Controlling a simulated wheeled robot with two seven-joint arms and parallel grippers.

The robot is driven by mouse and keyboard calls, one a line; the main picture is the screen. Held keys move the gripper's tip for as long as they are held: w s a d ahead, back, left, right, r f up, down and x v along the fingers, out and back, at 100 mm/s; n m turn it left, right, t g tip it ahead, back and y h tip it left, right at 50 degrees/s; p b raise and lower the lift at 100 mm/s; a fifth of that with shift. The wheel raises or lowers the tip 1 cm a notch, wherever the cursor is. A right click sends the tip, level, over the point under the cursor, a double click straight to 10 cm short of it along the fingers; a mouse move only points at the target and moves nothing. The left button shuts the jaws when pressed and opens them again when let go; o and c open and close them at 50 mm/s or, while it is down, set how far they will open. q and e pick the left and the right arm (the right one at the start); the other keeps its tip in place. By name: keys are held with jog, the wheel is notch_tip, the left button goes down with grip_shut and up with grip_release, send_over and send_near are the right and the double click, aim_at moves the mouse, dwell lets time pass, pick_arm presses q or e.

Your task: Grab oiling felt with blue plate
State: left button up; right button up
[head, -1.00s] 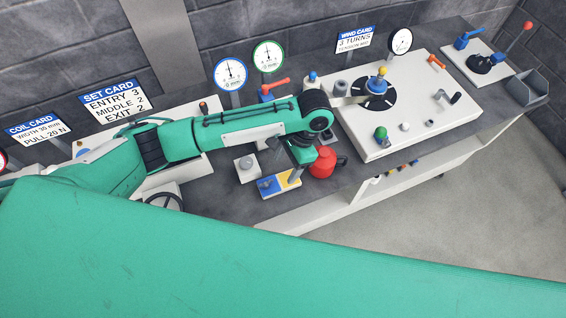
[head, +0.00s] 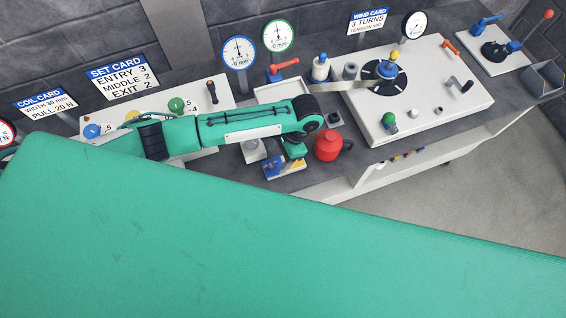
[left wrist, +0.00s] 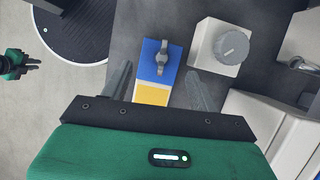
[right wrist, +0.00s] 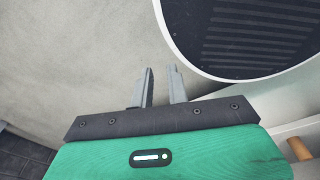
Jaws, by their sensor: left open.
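The oiling felt shows in the left wrist view as a flat block with a blue plate (left wrist: 150,65), a grey upright knob on it and a yellow part (left wrist: 152,95) with a white band at its near end. In the head view the blue plate (head: 270,166) lies at the bench's front edge, partly hidden by my left gripper (head: 290,158). My left gripper (left wrist: 158,88) is open, with one finger on either side of the block in its wrist view. I cannot tell the height gap. My right gripper (right wrist: 161,85) is open a little and empty, over bare floor.
A white block with a grey knob (left wrist: 232,45) stands close to the right of the felt. The white winding plate (head: 425,100) lies further right. My green arm covers the front of the head view.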

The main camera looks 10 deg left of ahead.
aim_at(276, 162)
pick_arm(q)
jog(key=p+x, duration=0.1)
jog(key=x, duration=0.2)
jog(key=shift+w+f, duration=0.1)
jog(key=shift+f, duration=0.15)
jog(key=shift+a+f, duration=0.1)
jog(key=shift+f, duration=0.15)
jog(key=c, duration=0.7)
pick_arm(e)
jog(key=shift+s+r, duration=0.85)
